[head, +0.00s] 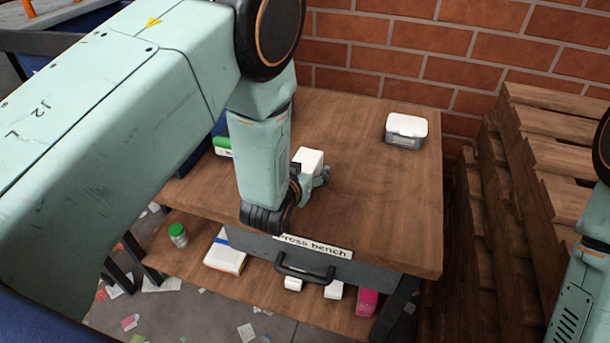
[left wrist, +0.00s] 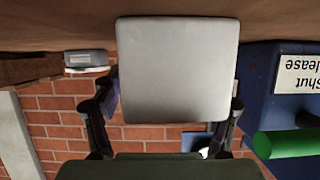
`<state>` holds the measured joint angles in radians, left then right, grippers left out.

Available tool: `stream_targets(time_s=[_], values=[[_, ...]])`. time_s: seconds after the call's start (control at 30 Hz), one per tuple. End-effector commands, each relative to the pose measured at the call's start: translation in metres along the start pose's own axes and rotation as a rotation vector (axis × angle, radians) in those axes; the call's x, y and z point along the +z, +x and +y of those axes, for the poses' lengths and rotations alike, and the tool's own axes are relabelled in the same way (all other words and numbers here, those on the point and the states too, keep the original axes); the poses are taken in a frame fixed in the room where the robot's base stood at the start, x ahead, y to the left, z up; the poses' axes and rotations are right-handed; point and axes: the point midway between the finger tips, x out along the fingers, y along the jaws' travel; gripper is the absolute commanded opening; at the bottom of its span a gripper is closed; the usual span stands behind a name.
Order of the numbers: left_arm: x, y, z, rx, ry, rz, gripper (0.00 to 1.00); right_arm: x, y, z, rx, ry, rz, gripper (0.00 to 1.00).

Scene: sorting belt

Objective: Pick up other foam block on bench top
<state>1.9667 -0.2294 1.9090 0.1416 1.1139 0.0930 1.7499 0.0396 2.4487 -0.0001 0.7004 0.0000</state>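The white foam block (head: 308,159) is at the middle of the wooden bench top (head: 385,190), partly hidden by my left arm. In the left wrist view the pale block (left wrist: 178,70) fills the middle, close to the camera. My left gripper (head: 318,178) is at the block, with one finger on each side of it in the left wrist view (left wrist: 172,105). The fingers look close against its sides, but whether they press on it is unclear. Whether the block still rests on the bench is also unclear. My right gripper is out of view.
A grey tub with a white lid (head: 406,131) stands at the back right. A blue unit (left wrist: 285,100) with a green cylinder (left wrist: 290,144) is beside the block. A drawer handle (head: 305,272) sticks out in front. Wooden pallets (head: 545,190) stand right, a brick wall (head: 400,50) behind.

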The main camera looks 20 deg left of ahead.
Motion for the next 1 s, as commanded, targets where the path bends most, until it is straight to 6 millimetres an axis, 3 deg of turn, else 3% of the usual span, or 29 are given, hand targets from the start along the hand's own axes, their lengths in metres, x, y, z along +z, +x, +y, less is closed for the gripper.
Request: stream_targets(time_s=[0.3,0.57,0.67,1.0], values=[[0.000,0.001,-0.001,-0.004,0.005,0.003,0.45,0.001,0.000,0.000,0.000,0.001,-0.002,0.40],[0.000,0.000,-0.001,-0.004,0.005,0.001,0.42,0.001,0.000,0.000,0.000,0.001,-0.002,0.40],[-0.010,-0.003,-0.001,-0.003,0.006,0.003,0.42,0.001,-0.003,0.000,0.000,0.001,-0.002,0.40],[-0.070,-0.028,-0.001,-0.003,0.006,0.005,0.42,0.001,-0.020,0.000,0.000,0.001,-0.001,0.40]])
